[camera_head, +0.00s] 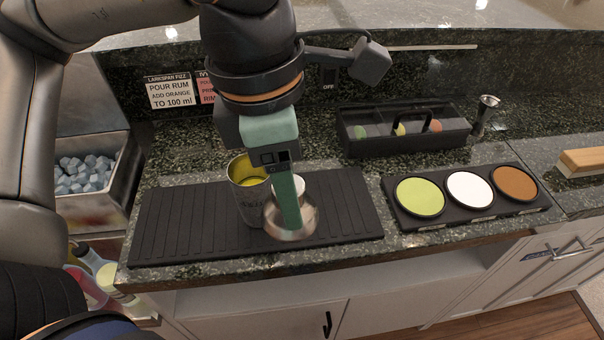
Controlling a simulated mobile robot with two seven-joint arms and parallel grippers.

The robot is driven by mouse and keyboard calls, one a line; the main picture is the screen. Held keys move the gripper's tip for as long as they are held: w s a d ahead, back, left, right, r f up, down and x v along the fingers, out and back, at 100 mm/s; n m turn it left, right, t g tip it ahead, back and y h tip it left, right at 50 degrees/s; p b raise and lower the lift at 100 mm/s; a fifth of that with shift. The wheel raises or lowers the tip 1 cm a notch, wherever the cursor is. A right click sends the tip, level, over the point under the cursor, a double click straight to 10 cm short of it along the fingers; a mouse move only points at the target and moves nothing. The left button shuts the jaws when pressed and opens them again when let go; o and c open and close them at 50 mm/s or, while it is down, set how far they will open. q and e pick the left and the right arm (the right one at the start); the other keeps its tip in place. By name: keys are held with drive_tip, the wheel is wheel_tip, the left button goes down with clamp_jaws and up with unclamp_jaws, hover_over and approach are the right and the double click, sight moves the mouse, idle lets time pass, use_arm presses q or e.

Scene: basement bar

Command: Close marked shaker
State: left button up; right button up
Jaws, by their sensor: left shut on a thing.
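A metal shaker tin (248,200) stands upright and open on the black ribbed mat (178,220), with yellow showing inside and dark marking on its side. My left gripper (290,222) points down just right of the tin. It is shut on a silvery, rounded metal piece (309,219) that looks like a shaker top. The finger hides part of this piece, and I cannot tell whether it touches the mat. The tin's mouth is uncovered. My right gripper is not in view.
A black tray with green, white and orange discs (470,189) lies to the right. Behind it stand a black compartment caddy (375,145) and a metal jigger (486,112). An ice bin (90,175) is at left. Recipe cards (169,91) stand behind the mat.

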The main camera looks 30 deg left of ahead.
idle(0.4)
use_arm(q)
drive_tip(key=shift+w+r+m, duration=0.15)
drive_tip(key=shift+w+m, duration=0.35)
drive_tip(key=w+a+f+m+g, duration=0.1)
drive_tip(key=w+a+f+m, duration=0.1)
drive_tip(key=w+m, duration=0.7)
drive_tip(key=w+a+f+m+g+y, duration=0.1)
drive_tip(key=w+a+m, duration=0.3)
drive_tip(key=w+m, duration=0.4)
drive_tip(key=f+m, duration=0.1)
drive_tip(key=m, duration=0.5)
drive_tip(key=shift+w+a+f+m, duration=0.15)
drive_tip(key=shift+w+a+m, duration=0.05)
drive_tip(key=shift+w+m, duration=0.2)
drive_tip(key=shift+s, duration=0.1)
